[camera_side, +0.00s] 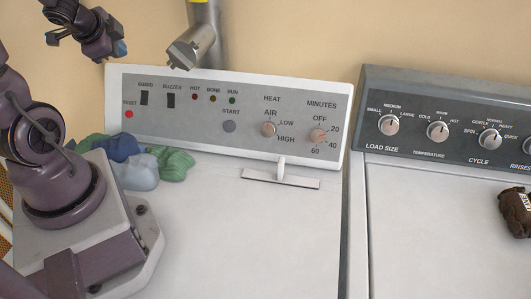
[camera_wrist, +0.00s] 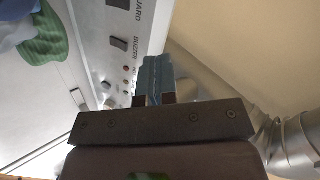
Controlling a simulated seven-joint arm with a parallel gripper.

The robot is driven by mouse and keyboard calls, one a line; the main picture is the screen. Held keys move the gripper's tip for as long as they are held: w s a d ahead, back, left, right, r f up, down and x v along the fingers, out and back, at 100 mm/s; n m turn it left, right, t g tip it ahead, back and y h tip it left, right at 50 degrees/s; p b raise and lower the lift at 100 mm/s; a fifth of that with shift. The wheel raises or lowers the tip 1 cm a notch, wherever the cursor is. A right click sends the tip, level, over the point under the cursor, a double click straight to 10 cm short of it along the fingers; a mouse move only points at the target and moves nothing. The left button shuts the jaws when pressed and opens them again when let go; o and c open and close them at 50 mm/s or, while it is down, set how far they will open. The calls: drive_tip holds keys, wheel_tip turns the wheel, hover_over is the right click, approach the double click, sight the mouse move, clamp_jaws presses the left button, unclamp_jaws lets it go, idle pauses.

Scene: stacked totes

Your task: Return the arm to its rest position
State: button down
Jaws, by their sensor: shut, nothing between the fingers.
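My gripper (camera_side: 121,48) shows at the upper left of the side view, raised above the left corner of the dryer panel, its bluish fingertips small. In the wrist view, the blue-grey fingers of my gripper (camera_wrist: 157,78) are together with nothing between them. They point up past the grey control panel (camera_wrist: 118,50) and appear clear of it. My arm stands at the left of the side view, bent upward.
Green and blue cloths (camera_side: 140,165) lie on the dryer top (camera_side: 240,235) beside my base. A white T-shaped piece (camera_side: 281,178) lies below the panel (camera_side: 210,118). A metal duct (camera_side: 195,45) rises behind. The washer (camera_side: 430,230) is at right, with a brown item (camera_side: 515,213).

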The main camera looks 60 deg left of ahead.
drive_tip(key=w+d+r+n+h, duration=0.1)
drive_tip(key=d+r+n+h, duration=0.1)
drive_tip(key=d, duration=1.2)
drive_tip(key=w+d+r+n+h, duration=0.1)
drive_tip(key=d+r+h, duration=0.3)
drive_tip(key=d, duration=1)
wheel_tip(320, 180, up, 3)
drive_tip(key=shift+d+r+n, duration=0.1)
drive_tip(key=shift+d+n, duration=0.05)
drive_tip(key=shift+n, duration=0.55)
